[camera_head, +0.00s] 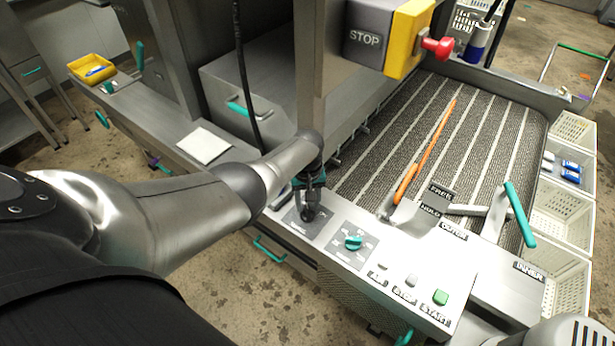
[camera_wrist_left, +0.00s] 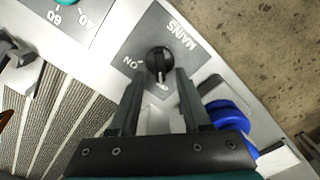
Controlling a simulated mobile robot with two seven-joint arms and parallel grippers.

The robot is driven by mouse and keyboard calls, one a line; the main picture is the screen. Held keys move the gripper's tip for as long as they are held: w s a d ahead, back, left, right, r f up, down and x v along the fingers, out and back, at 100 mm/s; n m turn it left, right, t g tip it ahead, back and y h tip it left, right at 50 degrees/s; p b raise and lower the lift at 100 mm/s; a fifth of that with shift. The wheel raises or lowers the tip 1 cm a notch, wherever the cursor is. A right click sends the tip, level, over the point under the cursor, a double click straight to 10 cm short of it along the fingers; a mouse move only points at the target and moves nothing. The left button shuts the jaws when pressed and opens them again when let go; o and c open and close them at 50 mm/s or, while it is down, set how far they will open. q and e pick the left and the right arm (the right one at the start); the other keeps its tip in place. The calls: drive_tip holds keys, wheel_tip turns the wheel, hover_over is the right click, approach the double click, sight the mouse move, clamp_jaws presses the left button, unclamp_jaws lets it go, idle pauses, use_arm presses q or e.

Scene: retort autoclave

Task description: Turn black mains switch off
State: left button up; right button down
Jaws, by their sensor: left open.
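The black mains switch (camera_wrist_left: 160,60) is a round knob on a dark grey plate (camera_wrist_left: 188,62) marked MAINS, seen in the left wrist view. ON is printed to its left, and a second label below it is partly hidden. A white mark on the knob points down the picture, roughly toward that second label. My left gripper (camera_wrist_left: 160,76) is open, its two fingertips at either side of the knob's near edge; I cannot tell if they touch it. In the head view my left gripper (camera_head: 311,198) is over the plate and covers part of the knob.
A teal dial (camera_head: 353,242) sits beside the mains plate, with a green START button (camera_head: 441,297) further right. An orange rod (camera_head: 425,155) lies on the conveyor. A blue round object (camera_wrist_left: 230,114) is near the fingers.

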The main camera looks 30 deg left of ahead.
sight(307, 208)
use_arm(q)
wheel_tip(307, 208, up, 14)
drive_tip(key=p, duration=0.6)
